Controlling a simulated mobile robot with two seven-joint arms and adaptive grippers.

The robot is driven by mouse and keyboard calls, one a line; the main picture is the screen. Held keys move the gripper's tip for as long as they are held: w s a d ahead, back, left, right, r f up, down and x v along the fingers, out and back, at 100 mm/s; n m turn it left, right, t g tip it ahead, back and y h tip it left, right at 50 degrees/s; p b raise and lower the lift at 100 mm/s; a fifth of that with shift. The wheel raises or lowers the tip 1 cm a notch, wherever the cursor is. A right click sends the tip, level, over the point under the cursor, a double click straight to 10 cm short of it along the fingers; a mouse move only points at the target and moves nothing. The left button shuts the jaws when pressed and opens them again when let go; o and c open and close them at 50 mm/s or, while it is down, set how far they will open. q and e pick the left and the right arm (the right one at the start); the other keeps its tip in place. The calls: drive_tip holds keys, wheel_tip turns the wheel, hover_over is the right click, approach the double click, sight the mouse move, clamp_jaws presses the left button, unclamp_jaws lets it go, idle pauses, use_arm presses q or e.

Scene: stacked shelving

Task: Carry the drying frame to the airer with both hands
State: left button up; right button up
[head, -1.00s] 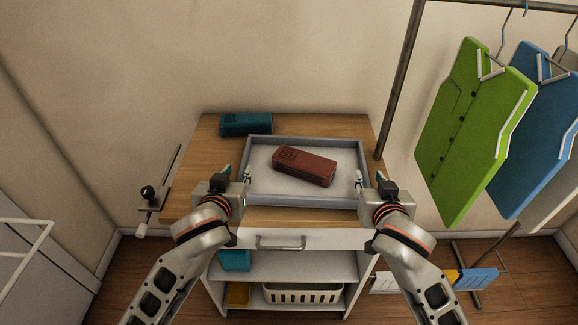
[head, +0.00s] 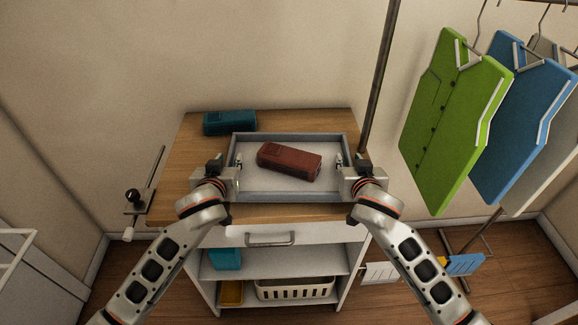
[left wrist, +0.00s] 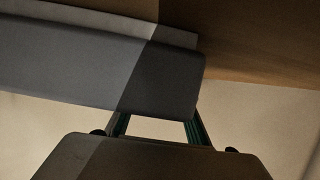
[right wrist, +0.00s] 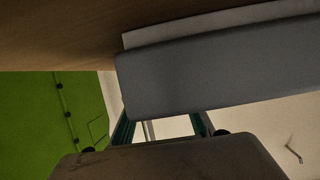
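The drying frame (head: 293,196) is a shallow grey frame with a white bed. A dark red folded bundle (head: 288,162) lies on it. The frame is over the wooden top of a white cabinet; any gap beneath it is hard to tell. My left gripper (head: 236,162) is at its left side wall and my right gripper (head: 343,162) at its right side wall. Both look shut on these walls, with an inner finger showing inside each. The wall hides the fingertips in the left wrist view (left wrist: 90,70) and the right wrist view (right wrist: 215,75). The airer is not clearly identifiable.
A teal bundle (head: 230,122) lies behind the frame on the wooden top (head: 182,180). A rail with a green shirt (head: 455,125) and a blue shirt (head: 530,115) stands at right. A white rack (head: 15,240) shows at the left edge.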

use_arm(q)
drive_tip(key=shift+w+f, duration=0.1)
drive_tip(key=shift+w, duration=0.15)
use_arm(e)
drive_tip(key=shift+w+f, duration=0.1)
drive_tip(key=shift+w, duration=0.15)
use_arm(q)
clamp_jaws()
use_arm(e)
clamp_jaws()
